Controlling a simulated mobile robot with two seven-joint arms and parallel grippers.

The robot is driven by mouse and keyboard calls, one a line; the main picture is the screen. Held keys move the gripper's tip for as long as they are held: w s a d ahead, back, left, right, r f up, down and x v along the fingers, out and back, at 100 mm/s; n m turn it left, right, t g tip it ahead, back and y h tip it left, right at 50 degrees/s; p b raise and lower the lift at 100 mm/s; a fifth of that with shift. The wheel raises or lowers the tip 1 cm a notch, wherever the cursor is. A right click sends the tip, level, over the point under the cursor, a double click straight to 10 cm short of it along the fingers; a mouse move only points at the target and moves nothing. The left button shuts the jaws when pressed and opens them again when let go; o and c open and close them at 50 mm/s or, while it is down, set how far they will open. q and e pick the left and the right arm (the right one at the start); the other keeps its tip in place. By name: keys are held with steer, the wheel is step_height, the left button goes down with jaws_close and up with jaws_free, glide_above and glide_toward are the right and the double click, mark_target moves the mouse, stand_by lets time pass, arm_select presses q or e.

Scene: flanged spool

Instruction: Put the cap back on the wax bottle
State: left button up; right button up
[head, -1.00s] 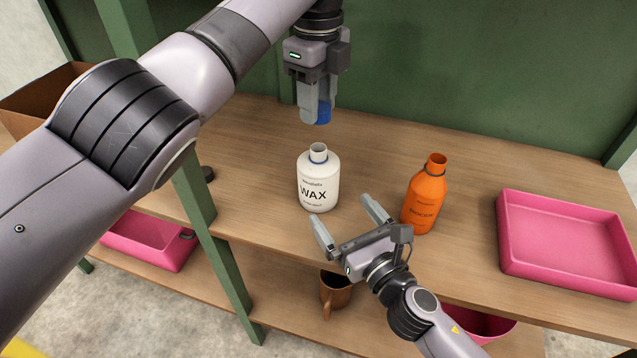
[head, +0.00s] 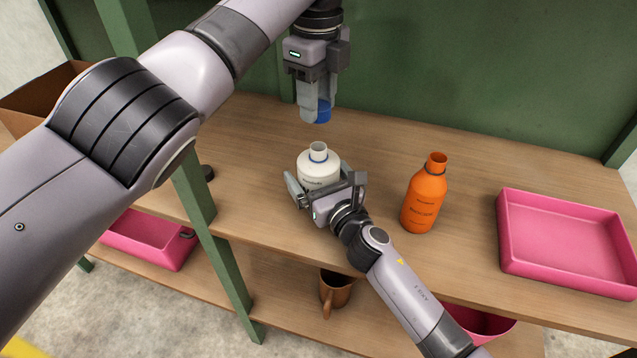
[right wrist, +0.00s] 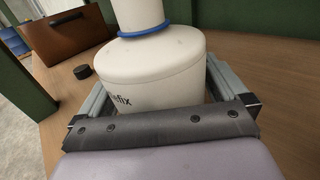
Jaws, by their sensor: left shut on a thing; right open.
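The white wax bottle (head: 318,164) stands upright and uncapped on the wooden shelf, a blue ring round its neck. My left gripper (head: 315,112) is shut on the blue cap (head: 323,112) and holds it above the bottle's open mouth, clearly apart from it. My right gripper (head: 318,182) is open low at the bottle, a finger on each side of its body. In the right wrist view the bottle (right wrist: 155,70) stands between the two fingers; I cannot tell whether they touch it. My right gripper hides the bottle's lower front in the head view.
An uncapped orange bottle (head: 425,197) stands to the right, with a pink tray (head: 565,275) beyond it. A small dark cap (head: 207,173) lies at the left near a green post (head: 192,195). A brown mug (head: 335,292) and pink bin (head: 150,250) are on the lower shelf.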

steer(key=shift+w+a, duration=0.15)
steer(key=shift+w, duration=0.05)
steer(key=c, duration=1.3)
arm_select(q)
glide_above(317, 155)
steer(key=shift+f, duration=2.5)
steer(key=shift+f, duration=0.9)
steer(key=shift+f, duration=0.55)
